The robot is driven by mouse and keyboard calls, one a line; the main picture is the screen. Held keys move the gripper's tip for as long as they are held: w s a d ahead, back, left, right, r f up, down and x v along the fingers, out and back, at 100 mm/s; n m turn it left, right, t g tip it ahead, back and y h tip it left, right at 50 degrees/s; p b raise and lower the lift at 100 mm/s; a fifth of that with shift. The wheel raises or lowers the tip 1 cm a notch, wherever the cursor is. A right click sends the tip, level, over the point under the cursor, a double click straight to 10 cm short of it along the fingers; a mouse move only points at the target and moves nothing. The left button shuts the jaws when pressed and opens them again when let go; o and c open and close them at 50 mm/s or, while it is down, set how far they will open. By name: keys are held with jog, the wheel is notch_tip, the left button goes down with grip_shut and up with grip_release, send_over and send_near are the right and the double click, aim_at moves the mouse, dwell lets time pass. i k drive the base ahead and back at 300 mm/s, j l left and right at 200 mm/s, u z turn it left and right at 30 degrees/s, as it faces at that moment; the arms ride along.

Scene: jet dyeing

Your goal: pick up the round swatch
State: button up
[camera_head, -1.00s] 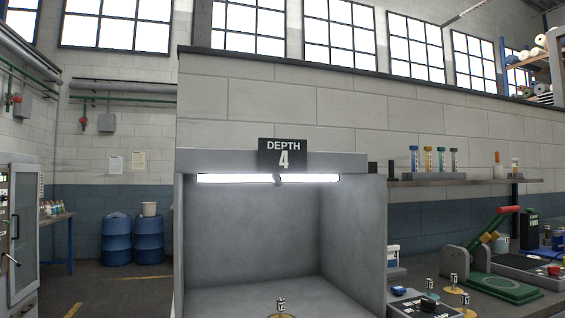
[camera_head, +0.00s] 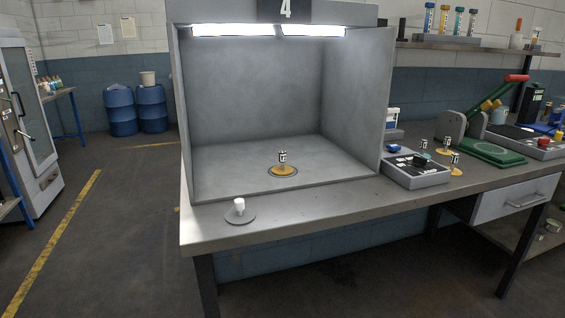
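A round yellow-orange swatch (camera_head: 284,172) with a dark-and-white labelled knob lies on the floor of the grey light booth (camera_head: 255,100). A thin dark ring shows around its edge. More small round pieces with similar labelled knobs lie on the bench at the right, one yellowish (camera_head: 456,171). A grey disc (camera_head: 240,217) with a white knob sits near the front left of the bench, outside the booth. The frames do not tell which piece is meant. My gripper is not in view.
The grey bench (camera_head: 300,213) has free room along its front edge. Blue drums (camera_head: 151,108) and a cabinet (camera_head: 30,125) stand at the left.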

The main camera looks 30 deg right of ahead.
aim_at(281, 170)
jog(key=l+u, duration=0.1)
jog(key=l, duration=0.5)
jog(key=l+u, duration=0.1)
jog(key=l, duration=0.5)
jog(key=l+u, duration=0.1)
jog(key=l, duration=0.5)
jog(key=l+u, duration=0.1)
jog(key=l, duration=0.5)
jog(key=k+l+u, duration=0.15)
jog(key=l, duration=0.4)
jog(key=l+u, duration=0.1)
jog(key=l, duration=0.5)
jog(key=k+l+u, duration=0.1)
jog(key=l, duration=0.5)
jog(key=k, duration=0.05)
